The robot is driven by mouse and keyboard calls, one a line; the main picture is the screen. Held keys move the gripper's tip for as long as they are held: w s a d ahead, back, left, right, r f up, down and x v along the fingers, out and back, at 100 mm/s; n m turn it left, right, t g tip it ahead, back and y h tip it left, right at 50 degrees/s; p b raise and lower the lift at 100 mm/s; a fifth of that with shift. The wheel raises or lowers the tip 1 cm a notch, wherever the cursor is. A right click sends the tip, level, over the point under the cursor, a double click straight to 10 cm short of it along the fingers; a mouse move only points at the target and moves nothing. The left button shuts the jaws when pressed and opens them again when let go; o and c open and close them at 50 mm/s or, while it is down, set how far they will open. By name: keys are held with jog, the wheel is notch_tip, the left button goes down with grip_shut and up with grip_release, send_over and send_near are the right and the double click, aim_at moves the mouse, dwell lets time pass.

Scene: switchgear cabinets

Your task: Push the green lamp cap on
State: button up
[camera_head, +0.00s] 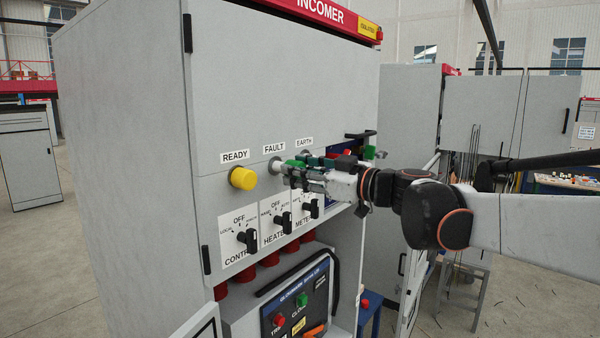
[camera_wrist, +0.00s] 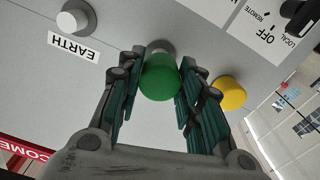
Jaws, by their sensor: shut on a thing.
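The green lamp cap (camera_wrist: 160,78) is between the two fingers of my gripper (camera_wrist: 162,62), which is shut on it. Behind the cap, a grey lamp base (camera_wrist: 160,47) shows on the panel. The cap lines up closely with this base, but I cannot tell whether they touch. In the head view, my gripper (camera_head: 291,171) is at the pale FAULT lamp base (camera_head: 275,165), between READY and EARTH. The fingers make the cap hard to pick out there.
The yellow READY cap (camera_head: 243,178) is left of my gripper. The bare EARTH lamp (camera_wrist: 74,19) shows in the wrist view. Black rotary switches (camera_head: 248,238) stick out below the lamps. A black handle (camera_head: 360,135) projects at the cabinet's right edge.

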jog(key=shift+x, duration=1.95)
jog(key=o, duration=0.9)
jog(key=shift+d, duration=0.1)
jog(key=v, duration=1.2)
